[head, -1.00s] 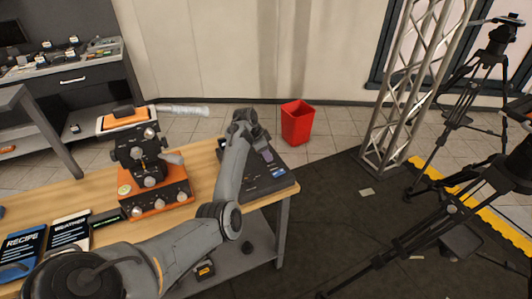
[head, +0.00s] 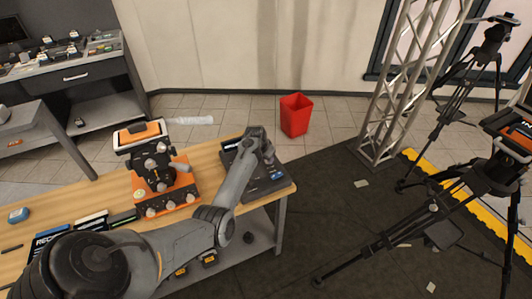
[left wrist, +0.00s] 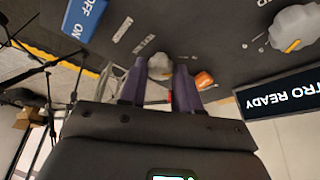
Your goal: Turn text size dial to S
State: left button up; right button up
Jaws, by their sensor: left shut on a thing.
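A dark console (head: 268,185) lies flat at the right end of the wooden table. My left gripper (head: 265,158) is over it, with the arm hiding part of its panel. In the left wrist view, the two purple fingers of my left gripper (left wrist: 160,75) are on either side of a small grey knob (left wrist: 159,64) and shut on it. A larger grey dial (left wrist: 297,27) with an orange pointer is at the upper right. I cannot read the label of the held knob or its setting. My right gripper is not in view.
The console also has a blue ON/OFF switch (left wrist: 84,18), a lit screen (left wrist: 283,100) and an orange knob (left wrist: 204,80). An orange and black machine (head: 165,180) stands left of my arm. A red bin (head: 296,115) and tripods stand beyond the table.

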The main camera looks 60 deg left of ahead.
pick_arm(q)
jog(key=shift+r+n+p, duration=0.1)
jog(key=shift+n+p, duration=0.25)
jog(key=shift+n, duration=0.05)
jog(key=o, duration=1.1)
jog(key=shift+c, duration=0.2)
jog(key=shift+s+d+r+p, duration=0.2)
jog(key=shift+r+p, duration=0.1)
jog(key=shift+r, duration=0.35)
jog(key=p+v, duration=0.1)
jog(key=v, duration=0.8)
jog(key=shift+d, duration=0.2)
